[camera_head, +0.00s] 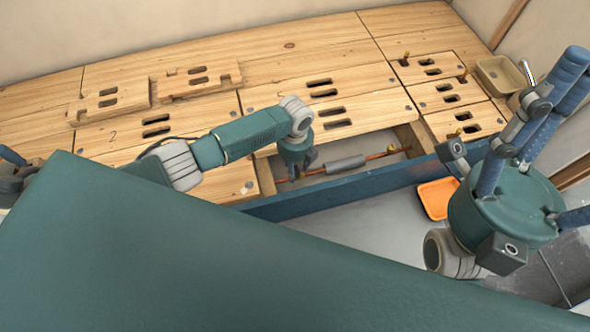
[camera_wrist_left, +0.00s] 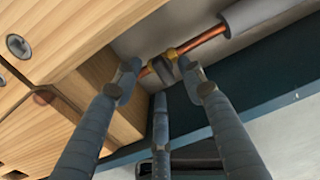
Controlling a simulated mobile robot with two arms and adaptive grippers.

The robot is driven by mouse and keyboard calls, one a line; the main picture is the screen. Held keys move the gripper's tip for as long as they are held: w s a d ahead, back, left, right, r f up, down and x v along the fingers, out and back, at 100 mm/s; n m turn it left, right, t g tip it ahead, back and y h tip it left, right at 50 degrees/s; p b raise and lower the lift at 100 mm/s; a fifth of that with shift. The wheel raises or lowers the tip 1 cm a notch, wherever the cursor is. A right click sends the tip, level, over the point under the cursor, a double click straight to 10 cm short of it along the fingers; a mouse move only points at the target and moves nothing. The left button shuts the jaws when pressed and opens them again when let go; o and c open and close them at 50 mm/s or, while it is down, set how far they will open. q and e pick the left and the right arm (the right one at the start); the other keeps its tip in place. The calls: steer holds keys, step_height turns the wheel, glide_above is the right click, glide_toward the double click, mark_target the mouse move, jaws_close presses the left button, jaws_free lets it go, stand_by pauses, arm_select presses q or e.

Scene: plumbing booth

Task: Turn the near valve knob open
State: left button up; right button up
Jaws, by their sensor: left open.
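A copper pipe (camera_head: 284,180) with a grey sleeve (camera_head: 345,163) runs in the gap under the wooden floor panels. The near valve is at its left end in the head view, mostly hidden by my left gripper (camera_head: 298,168). In the left wrist view, brass fittings (camera_wrist_left: 172,54) and a dark knob-like part (camera_wrist_left: 161,69) sit on the pipe between the fingertips of my left gripper (camera_wrist_left: 163,82). Its fingers are spread around the valve; contact cannot be told. My right gripper (camera_head: 525,120) is at the right, empty, its fingers spread wide.
A blue beam (camera_head: 350,188) edges the gap. An orange tray (camera_head: 437,197) lies on the grey floor. Wooden panels (camera_head: 355,112) with slots border the gap behind, and a beige bin (camera_head: 499,75) stands at back right. Another brass fitting (camera_head: 392,149) is farther along the pipe.

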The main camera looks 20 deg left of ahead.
arm_select(q)
steer(key=shift+f, duration=0.25)
jaws_close()
